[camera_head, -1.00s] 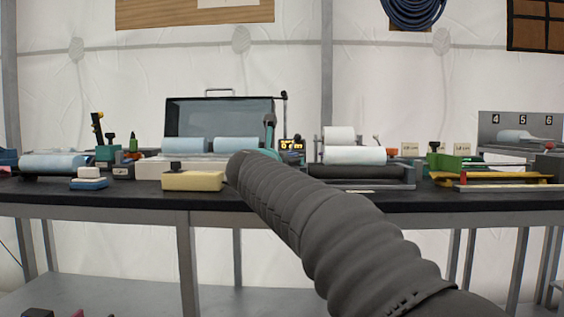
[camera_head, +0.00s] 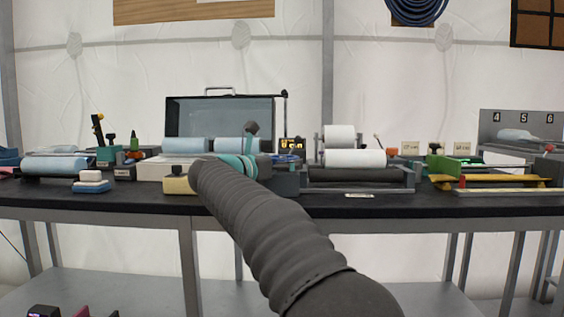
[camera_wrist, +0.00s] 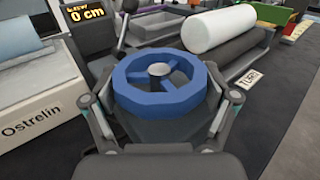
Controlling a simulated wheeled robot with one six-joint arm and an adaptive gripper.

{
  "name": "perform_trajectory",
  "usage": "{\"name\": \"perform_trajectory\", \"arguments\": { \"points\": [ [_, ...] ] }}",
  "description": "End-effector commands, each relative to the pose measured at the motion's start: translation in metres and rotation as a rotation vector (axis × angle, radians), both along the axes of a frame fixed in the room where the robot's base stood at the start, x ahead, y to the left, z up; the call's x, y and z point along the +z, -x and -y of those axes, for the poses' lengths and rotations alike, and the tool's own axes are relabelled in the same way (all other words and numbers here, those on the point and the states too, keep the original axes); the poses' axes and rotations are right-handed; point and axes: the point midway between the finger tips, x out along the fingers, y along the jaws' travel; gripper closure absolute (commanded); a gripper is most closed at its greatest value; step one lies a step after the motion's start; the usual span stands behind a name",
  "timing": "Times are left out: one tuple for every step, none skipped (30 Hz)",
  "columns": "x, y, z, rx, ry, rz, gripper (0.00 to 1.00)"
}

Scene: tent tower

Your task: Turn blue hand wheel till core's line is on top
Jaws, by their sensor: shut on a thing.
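The blue hand wheel (camera_wrist: 122,98) fills the middle of the wrist view, a spoked ring with a grey hub. My gripper (camera_wrist: 160,100) has one finger on each side of it and is shut on its rim. In the head view a bit of blue wheel (camera_head: 289,158) shows just right of my wrist; the fingers are mostly hidden there. A white roll (camera_head: 354,158) lies in the dark stand to the right of the wheel, and it also shows in the wrist view (camera_wrist: 222,30). I cannot make out a line on a core in either view.
A display (camera_wrist: 84,14) behind the wheel reads 0 cm. A light box marked Ostrelin (camera_wrist: 40,118) is close on the left. A "TURN" label (camera_wrist: 247,77) lies right of the wheel. Several other devices crowd the black bench (camera_head: 350,203).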

Motion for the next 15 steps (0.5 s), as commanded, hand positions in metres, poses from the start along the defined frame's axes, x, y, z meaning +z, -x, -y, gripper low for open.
{"name": "perform_trajectory", "arguments": {
  "points": [
    [-0.0007, -0.0003, -0.0004, 0.001, 0.002, -0.001, 0.49],
    [-0.0007, -0.0003, -0.0004, 0.001, 0.002, -0.001, 0.49],
    [-0.0007, -0.0003, -0.0004, 0.001, 0.002, -0.001, 0.49],
    [-0.0008, -0.0004, -0.0005, 0.001, 0.002, -0.001, 0.49],
    [-0.0008, -0.0004, -0.0005, 0.001, 0.002, -0.001, 0.49],
    [-0.0008, -0.0004, -0.0005, 0.001, 0.002, -0.001, 0.49],
    [-0.0009, -0.0004, -0.0005, 0.001, 0.002, -0.001, 0.49],
    [-0.0009, -0.0004, -0.0005, 0.002, 0.002, -0.001, 0.07],
    [-0.0009, -0.0004, -0.0005, 0.001, 0.002, -0.001, 0.0],
    [-0.0009, -0.0003, -0.0004, 0.001, 0.002, -0.001, 0.0],
    [-0.0009, -0.0003, -0.0004, 0.001, 0.002, -0.001, 0.0],
    [-0.0008, -0.0003, -0.0003, 0.001, 0.001, -0.001, 0.0],
    [-0.0007, -0.0003, -0.0003, 0.001, 0.001, -0.001, 0.0],
    [-0.0007, -0.0002, -0.0002, 0.001, 0.001, -0.001, 0.0],
    [-0.0006, -0.0002, -0.0002, 0.001, 0.001, -0.001, 0.0]
  ]
}}
